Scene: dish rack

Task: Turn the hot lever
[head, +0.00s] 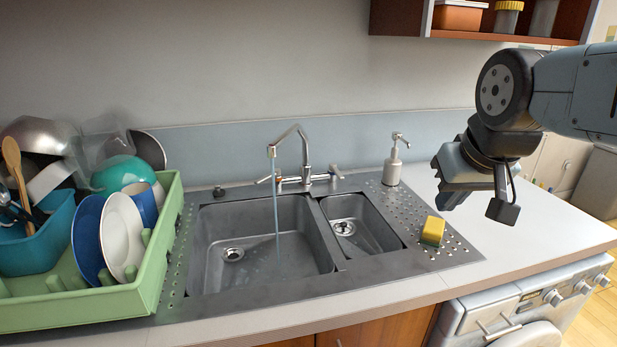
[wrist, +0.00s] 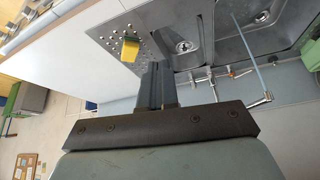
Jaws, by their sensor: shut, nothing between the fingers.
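The metal faucet (head: 305,160) stands behind the sink with its spout bent over the left basin, and a thin stream of water (head: 275,225) runs from it. One lever (head: 264,180) points left from its base and another lever (head: 337,171) sits on the right; I cannot tell surely which is hot. The faucet base also shows in the wrist view (wrist: 225,75). My gripper (head: 445,182) is raised over the right part of the counter, well right of the faucet and touching nothing. It is shut and empty; its fingers (wrist: 155,85) show in the wrist view.
A soap dispenser (head: 393,162) stands between the faucet and my gripper. A yellow sponge (head: 432,231) lies on the perforated drainer. A green dish rack (head: 150,265) with plates and bowls fills the left. A shelf (head: 470,34) hangs at upper right. The right counter (head: 545,235) is clear.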

